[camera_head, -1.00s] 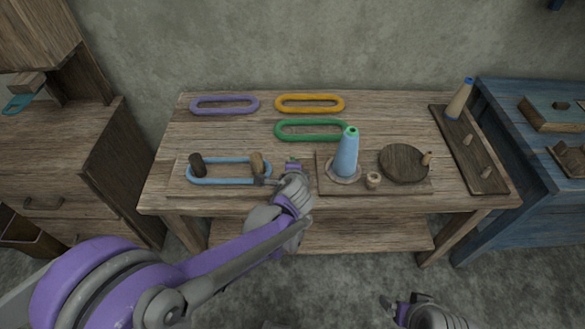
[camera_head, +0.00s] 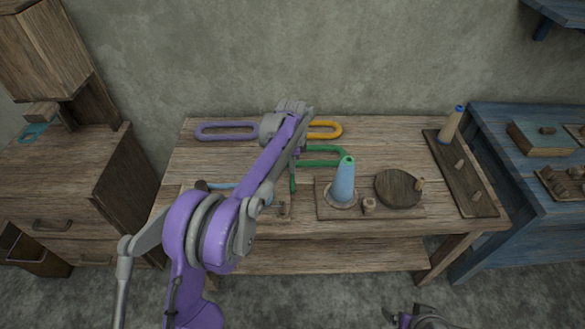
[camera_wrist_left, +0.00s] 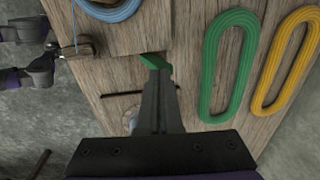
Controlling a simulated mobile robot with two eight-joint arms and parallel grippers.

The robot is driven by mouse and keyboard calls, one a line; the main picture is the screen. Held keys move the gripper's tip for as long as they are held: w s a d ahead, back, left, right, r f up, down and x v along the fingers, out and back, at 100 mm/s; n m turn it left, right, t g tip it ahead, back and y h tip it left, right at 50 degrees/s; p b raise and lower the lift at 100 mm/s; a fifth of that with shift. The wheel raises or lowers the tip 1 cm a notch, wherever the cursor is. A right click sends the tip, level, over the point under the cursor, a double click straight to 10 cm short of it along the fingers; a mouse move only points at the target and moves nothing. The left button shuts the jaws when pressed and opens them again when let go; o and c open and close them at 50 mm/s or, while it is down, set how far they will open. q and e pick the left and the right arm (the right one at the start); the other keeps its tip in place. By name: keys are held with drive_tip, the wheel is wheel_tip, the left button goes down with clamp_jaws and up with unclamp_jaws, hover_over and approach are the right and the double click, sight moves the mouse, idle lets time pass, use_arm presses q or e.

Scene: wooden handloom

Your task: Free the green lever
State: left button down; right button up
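The green lever (camera_head: 293,183) is a small upright green piece in front of the green ring, left of the blue cone. The left wrist view shows a bit of the lever (camera_wrist_left: 153,61) beside a board's edge. My left gripper (camera_head: 294,168) points down from above, its tips at the lever. In the wrist view its fingers (camera_wrist_left: 157,80) look close together and hide part of the lever; whether they grip it is unclear. My right gripper (camera_head: 405,315) is at the bottom edge of the head view, away from the table, partly cut off.
A green ring (camera_head: 325,149), yellow ring (camera_head: 326,129) and purple ring (camera_head: 227,131) lie at the back. A blue ring (camera_head: 222,186) is partly behind my arm. The blue cone (camera_head: 343,183) and a round wooden disc (camera_head: 398,188) stand to the right. A small upright fitting (camera_head: 284,208) is in front.

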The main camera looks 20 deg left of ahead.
use_arm(q)
drive_tip(key=shift+w+f, duration=0.2)
drive_tip(key=shift+s+r, duration=0.2)
drive_tip(key=shift+r, duration=0.05)
drive_tip(key=shift+w+r+p, duration=0.1)
drive_tip(key=shift+r+p, duration=0.25)
drive_tip(key=shift+r, duration=0.35)
use_arm(e)
drive_tip(key=shift+w+r, duration=0.1)
drive_tip(key=shift+r, duration=0.5)
